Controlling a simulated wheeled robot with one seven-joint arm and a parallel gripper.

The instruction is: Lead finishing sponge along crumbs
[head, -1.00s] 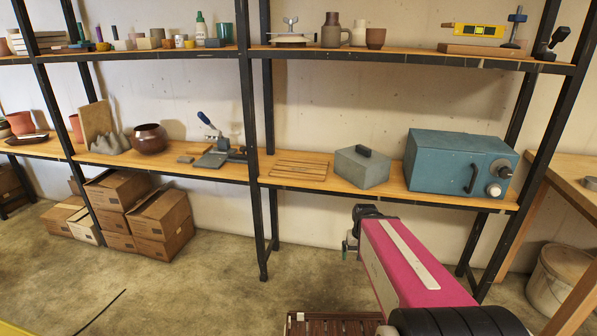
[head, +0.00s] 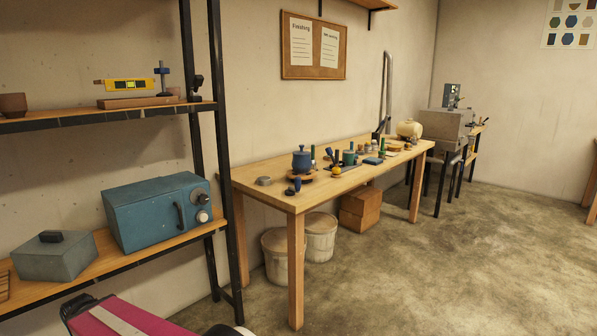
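I cannot make out the finishing sponge or the crumbs for certain. A wooden worktable (head: 262,196) stands in the middle of the head view with many small items on it. A small yellow rounded item (head: 336,170) lies among them; it is too small to tell whether it is the sponge. My gripper is out of the picture; only a pink link of my arm shows at the bottom left.
A black-framed shelf on the left holds a teal box-shaped kiln (head: 150,212) and a grey box (head: 55,258). Two buckets (head: 321,240) and cardboard boxes (head: 360,208) sit under the table. A notice board (head: 313,47) hangs above. The concrete floor (head: 430,270) at right is clear.

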